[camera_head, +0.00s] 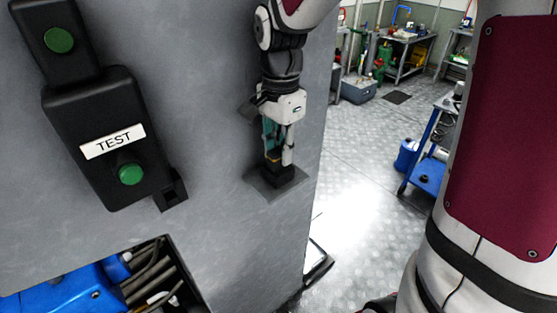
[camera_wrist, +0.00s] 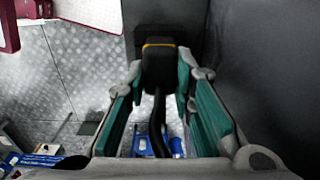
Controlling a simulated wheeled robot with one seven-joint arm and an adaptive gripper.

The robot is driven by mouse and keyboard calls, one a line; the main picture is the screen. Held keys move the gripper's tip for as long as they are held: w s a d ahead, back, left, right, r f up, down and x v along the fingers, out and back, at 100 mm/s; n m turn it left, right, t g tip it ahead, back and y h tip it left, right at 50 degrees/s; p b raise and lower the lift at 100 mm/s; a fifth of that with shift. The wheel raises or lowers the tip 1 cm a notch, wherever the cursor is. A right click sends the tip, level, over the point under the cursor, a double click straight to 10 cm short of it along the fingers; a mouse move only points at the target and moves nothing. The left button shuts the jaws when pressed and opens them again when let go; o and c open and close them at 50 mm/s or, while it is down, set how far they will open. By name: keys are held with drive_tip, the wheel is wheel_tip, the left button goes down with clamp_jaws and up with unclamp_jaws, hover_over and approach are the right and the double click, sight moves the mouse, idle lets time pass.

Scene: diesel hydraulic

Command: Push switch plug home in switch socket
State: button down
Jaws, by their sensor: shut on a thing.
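The switch plug (camera_wrist: 158,66) is a black block with a yellow band, and a black cable hangs from it in the wrist view. My gripper (camera_wrist: 159,78) is shut on it, with a teal-padded finger on each side. In the head view my gripper (camera_head: 278,152) points down along the grey panel, and a bit of the plug's yellow (camera_head: 272,159) shows between the fingers. A black block on a dark grey plate, seemingly the switch socket (camera_head: 286,179), is just below the fingertips. The plug is at or against it; how deep it sits cannot be told.
A black TEST box (camera_head: 98,165) with green buttons is on the grey panel (camera_head: 220,215) to the left. A small black bracket (camera_head: 172,192) sits beside it. An opening with hoses (camera_head: 150,275) is below. Floor right of the panel edge is open, with a blue cart (camera_head: 428,160) beyond.

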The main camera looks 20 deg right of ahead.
drive_tip(key=shift+r, duration=0.2)
drive_tip(key=shift+r, duration=0.4)
drive_tip(key=shift+r+p, duration=0.55)
drive_tip(key=shift+r, duration=0.1)
drive_tip(key=shift+r, duration=0.3)
drive_tip(key=shift+r, duration=0.3)
drive_tip(key=shift+r+p, duration=1)
drive_tip(key=shift+r, duration=0.95)
